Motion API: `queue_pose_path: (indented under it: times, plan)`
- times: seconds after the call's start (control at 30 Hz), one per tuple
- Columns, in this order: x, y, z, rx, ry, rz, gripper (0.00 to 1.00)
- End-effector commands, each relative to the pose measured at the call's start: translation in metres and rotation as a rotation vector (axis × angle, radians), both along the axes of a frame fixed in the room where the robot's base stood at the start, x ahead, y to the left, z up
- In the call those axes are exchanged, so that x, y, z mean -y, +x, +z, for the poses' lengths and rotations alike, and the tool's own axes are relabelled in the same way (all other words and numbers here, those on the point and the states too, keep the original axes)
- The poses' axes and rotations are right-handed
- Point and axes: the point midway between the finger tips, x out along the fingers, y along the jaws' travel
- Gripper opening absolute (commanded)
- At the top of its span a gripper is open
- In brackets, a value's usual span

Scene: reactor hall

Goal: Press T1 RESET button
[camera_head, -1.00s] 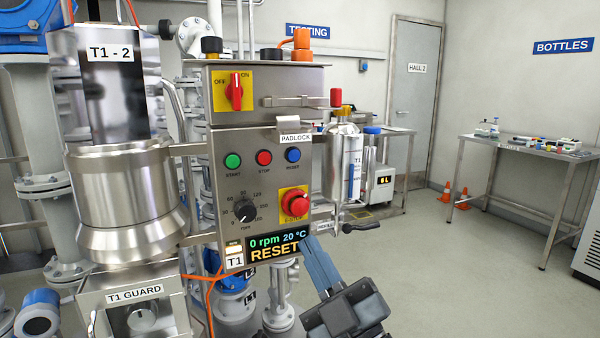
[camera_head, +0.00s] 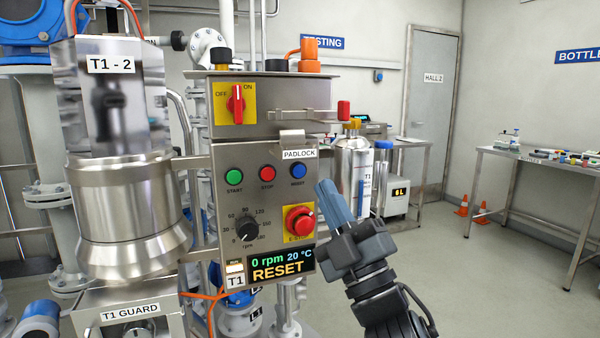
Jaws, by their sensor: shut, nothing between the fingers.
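The T1 control panel (camera_head: 226,200) is a grey box with a row of buttons: green START (camera_head: 234,176), red STOP (camera_head: 267,173) and a blue button (camera_head: 298,171) at the right, whose small label I read as RESET. The T1 display (camera_head: 282,264) shows 0 rpm, 20 °C and RESET. My gripper (camera_head: 324,185) is shut and empty, its blue fingers pointing up and slightly left. In the picture the fingertips are just right of and below the blue button. The gap in depth cannot be told, and the button is not covered.
A red emergency stop (camera_head: 299,219) on a yellow plate sits below the blue button, left of my fingers. A PADLOCK tab (camera_head: 299,153) and a latch handle (camera_head: 310,115) stick out above. A steel bottle (camera_head: 352,165) hangs behind my fingers. Open floor lies to the right.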

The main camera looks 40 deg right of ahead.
Motion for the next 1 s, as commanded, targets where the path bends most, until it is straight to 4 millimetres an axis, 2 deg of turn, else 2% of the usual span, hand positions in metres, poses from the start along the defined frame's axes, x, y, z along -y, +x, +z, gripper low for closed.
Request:
queue_pose_path:
  times: [0.6, 1.0]
  plan:
    - [0.028, 0.067, -0.002, 0.001, -0.001, 0.001, 0.00]
    - [0.032, 0.076, 0.000, 0.000, 0.000, 0.000, 0.00]
